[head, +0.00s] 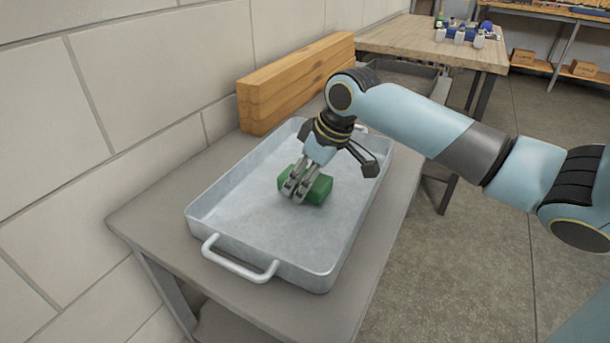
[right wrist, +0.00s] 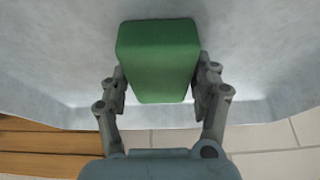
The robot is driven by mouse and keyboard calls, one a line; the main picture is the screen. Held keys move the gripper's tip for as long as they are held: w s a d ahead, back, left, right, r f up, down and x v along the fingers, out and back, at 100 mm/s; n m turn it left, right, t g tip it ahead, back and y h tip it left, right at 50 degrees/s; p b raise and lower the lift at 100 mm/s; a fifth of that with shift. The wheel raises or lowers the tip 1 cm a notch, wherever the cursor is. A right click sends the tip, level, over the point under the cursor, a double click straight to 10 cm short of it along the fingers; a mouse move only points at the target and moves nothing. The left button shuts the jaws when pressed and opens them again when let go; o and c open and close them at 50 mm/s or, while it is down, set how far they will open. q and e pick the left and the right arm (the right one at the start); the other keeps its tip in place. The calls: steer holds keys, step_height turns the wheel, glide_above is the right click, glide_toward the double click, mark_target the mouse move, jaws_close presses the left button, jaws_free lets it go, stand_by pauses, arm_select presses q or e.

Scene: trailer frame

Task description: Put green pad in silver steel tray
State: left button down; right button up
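The silver steel tray (head: 240,236) is a shallow rectangular pan with raised walls and a handle at its near end, standing on a grey table. The green pad (head: 319,190) is a small block inside the tray's outline, near its middle. Whether it touches the floor of the tray is hard to tell. My right gripper (head: 297,186) points down over the tray with its fingers at the pad. In the right wrist view the green pad (right wrist: 158,62) sits between the two fingers (right wrist: 160,88), which press close against its sides. My left gripper is not in view.
A stack of wooden beams (head: 290,85) stands behind the tray by the block wall (head: 150,70). A wooden-topped table (head: 430,42) with small items stands farther back. The tray floor around the pad is clear.

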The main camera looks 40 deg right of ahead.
steer(key=shift+o, duration=1.1)
steer(key=shift+r, duration=0.2)
steer(key=p+v, duration=0.2)
steer(key=v, duration=1)
